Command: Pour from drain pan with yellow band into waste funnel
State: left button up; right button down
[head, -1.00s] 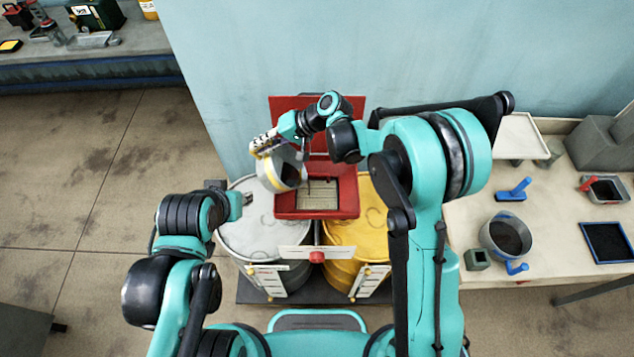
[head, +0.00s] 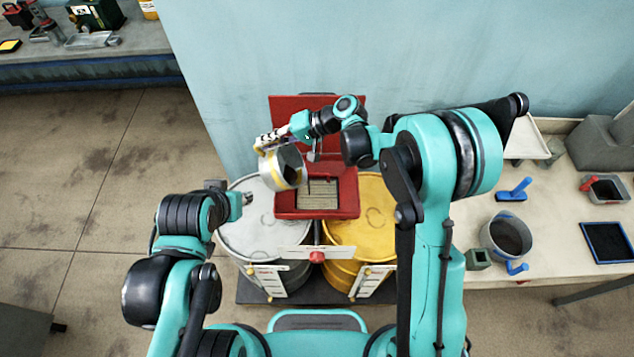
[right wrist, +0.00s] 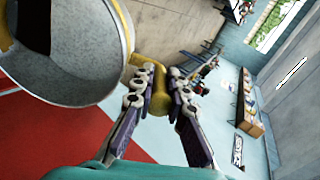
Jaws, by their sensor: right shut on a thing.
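The grey drain pan with a yellow band (head: 283,168) is tilted above the left part of the red waste funnel (head: 347,202), its mouth facing right. A thin dark line shows beside the pan's mouth over the funnel grate; I cannot tell whether it is oil. My right gripper (head: 268,142) is shut on the pan's yellow handle, which shows between the fingers in the right wrist view (right wrist: 160,97). The pan (right wrist: 75,75) fills the upper left there, its inside dark. My left gripper (head: 240,198) is over the grey drum, apart from the pan; its fingers are unclear.
The funnel's red lid (head: 290,110) stands open behind it. A grey drum (head: 265,235) and a yellow drum (head: 365,225) stand below. The right table holds another pan with a blue handle (head: 506,238), a blue tray (head: 607,242) and a small green box (head: 478,259).

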jog(key=shift+d+r+y, duration=0.25)
jog(key=shift+d+y, duration=0.05)
jog(key=shift+d, duration=0.15)
jog(key=shift+d+r, duration=0.1)
jog(key=shift+d, duration=0.15)
jog(key=shift+s+d+r+y, duration=0.1)
jog(key=shift+d+y, duration=0.2)
